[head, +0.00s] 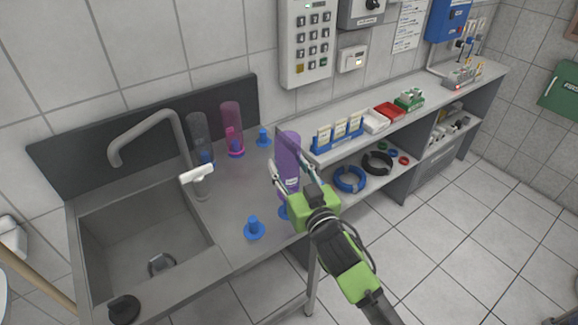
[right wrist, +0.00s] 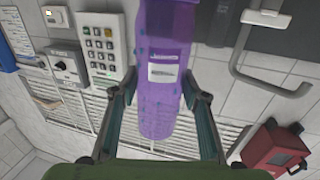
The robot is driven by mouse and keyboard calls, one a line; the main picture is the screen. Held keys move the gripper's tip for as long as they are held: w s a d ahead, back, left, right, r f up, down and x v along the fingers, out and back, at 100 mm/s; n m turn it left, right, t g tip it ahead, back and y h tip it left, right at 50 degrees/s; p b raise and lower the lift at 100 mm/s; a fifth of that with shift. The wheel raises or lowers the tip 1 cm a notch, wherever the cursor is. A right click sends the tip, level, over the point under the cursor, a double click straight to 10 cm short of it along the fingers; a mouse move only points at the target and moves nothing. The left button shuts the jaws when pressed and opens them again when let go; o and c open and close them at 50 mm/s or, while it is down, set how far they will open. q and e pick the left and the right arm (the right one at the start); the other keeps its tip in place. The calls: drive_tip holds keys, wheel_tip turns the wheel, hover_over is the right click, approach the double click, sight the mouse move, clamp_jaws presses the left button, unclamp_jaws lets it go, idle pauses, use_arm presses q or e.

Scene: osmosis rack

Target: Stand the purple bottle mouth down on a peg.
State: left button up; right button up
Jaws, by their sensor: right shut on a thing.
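The purple bottle (head: 288,150) is upright over the counter's front right part, with a closed rounded end up. It also shows in the right wrist view (right wrist: 165,95), between the fingers, with a white label. My right gripper (head: 292,172) is shut on its side. A blue peg (head: 283,212) shows partly below the bottle, mostly hidden by the gripper; I cannot tell whether the bottle touches it. Another blue peg (head: 255,229) stands bare at the front, and one more bare peg (head: 263,138) is at the back. My left gripper is not in view.
A pink bottle (head: 231,117) and a grey bottle (head: 198,130) stand on pegs at the back. The sink (head: 145,230) and tap (head: 150,122) are at the left. A shelf with racks (head: 338,134) borders the bottle on the right.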

sight(292, 191)
drive_tip(key=shift+f, duration=0.3)
idle(0.4)
drive_tip(key=shift+f, duration=0.2)
drive_tip(key=shift+f+b, duration=0.75)
drive_tip(key=shift+f, duration=0.1)
drive_tip(key=shift+f, duration=0.15)
drive_tip(key=shift+f+b, duration=0.7)
drive_tip(key=shift+f, duration=0.15)
drive_tip(key=shift+f, duration=0.15)
drive_tip(key=shift+f+b, duration=0.4)
drive_tip(key=shift+f, duration=0.1)
